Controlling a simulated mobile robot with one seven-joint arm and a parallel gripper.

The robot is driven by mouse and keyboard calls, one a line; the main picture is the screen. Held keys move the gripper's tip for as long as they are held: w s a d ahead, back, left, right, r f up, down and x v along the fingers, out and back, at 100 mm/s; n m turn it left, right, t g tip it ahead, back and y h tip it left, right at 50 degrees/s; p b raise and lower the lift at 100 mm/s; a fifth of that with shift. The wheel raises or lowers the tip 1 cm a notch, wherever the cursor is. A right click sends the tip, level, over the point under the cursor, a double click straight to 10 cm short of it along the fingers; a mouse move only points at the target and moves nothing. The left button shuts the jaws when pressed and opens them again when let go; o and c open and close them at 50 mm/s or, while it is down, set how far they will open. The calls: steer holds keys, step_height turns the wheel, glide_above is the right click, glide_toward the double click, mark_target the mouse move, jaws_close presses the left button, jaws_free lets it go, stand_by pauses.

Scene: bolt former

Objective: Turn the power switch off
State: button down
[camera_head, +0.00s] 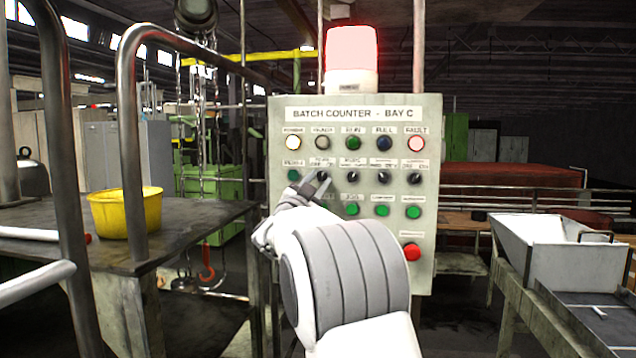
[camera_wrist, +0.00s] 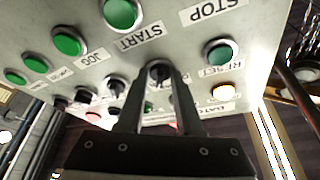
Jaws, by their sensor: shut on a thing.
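A row of small black rotary switches runs across the middle of the grey control panel (camera_head: 428,250). The leftmost one, the power switch (camera_head: 322,175), sits just right of a green button. My gripper (camera_head: 317,182) reaches up to it from below. In the wrist view, which shows the panel turned over, the switch's black knob (camera_wrist: 159,68) is between the two dark fingertips. The gripper is shut on it. The small label above the switch is too blurred to read for certain, and the fingers hide part of the knob.
A lit white lamp (camera_head: 293,142) is at the panel's upper left. A red beacon (camera_head: 351,50) glows on top. Green buttons and a red button (camera_head: 411,252) lie below the switch row. A metal railing (camera_head: 130,130) and yellow bucket (camera_head: 125,215) stand left.

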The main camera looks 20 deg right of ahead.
steer(key=shift+f+n, duration=0.1)
steer(key=shift+n, duration=0.4)
steer(key=n+t+y+b, duration=0.1)
steer(key=n, duration=0.1)
steer(key=shift+s+d+f+n+t+b, duration=0.1)
steer(key=shift+n+t+b, duration=0.2)
steer(key=shift+n+b, duration=0.1)
steer(key=n+t+y+b, duration=0.1)
steer(key=n, duration=0.1)
steer(key=n+y+b, duration=0.1)
steer(key=n, duration=0.2)
steer(key=shift+s+d+t, duration=0.1)
steer(key=shift+d+t, duration=0.05)
steer(key=shift+t, duration=0.25)
steer(key=n+y+b, duration=0.1)
steer(key=n+y, duration=0.1)
steer(key=n, duration=0.2)
steer(key=n+t+y+b, duration=0.1)
steer(key=n+y, duration=0.1)
steer(key=n, duration=0.2)
steer(key=shift+s+d+b, duration=0.1)
steer(key=shift+d+b, duration=0.1)
steer(key=shift+b, duration=0.2)
steer(key=shift+n+t, duration=0.3)
steer(key=shift+n, duration=0.2)
steer(key=shift+r, duration=0.2)
steer(key=c, duration=0.6)
jaws_free()
steer(key=shift+o, duration=0.2)
